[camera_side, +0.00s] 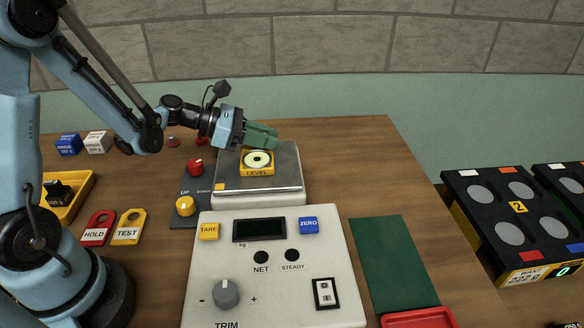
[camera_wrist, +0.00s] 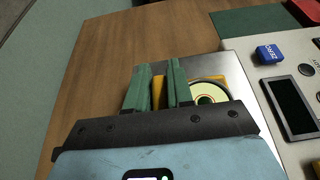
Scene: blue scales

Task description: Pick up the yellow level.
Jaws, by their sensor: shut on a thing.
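The yellow level (camera_side: 257,171), a block with a round pale-green vial on top, is at the back of the scale's metal pan (camera_side: 285,187). My gripper (camera_side: 262,136), with green fingers, is at the level's far edge. In the wrist view, yellow shows between the two fingers of my gripper (camera_wrist: 159,76), and the vial of the level (camera_wrist: 210,93) lies just right of them. My gripper is shut on the level's edge. The level looks flat; I cannot tell whether it touches the pan. The fingers hide part of it.
The scale's white console (camera_side: 275,275) stands in front of the pan. Red (camera_side: 195,166) and yellow (camera_side: 185,205) knobs are close at left. A green mat (camera_side: 393,262) and a red tray (camera_side: 418,318) lie at right. The wooden table right of the pan is clear.

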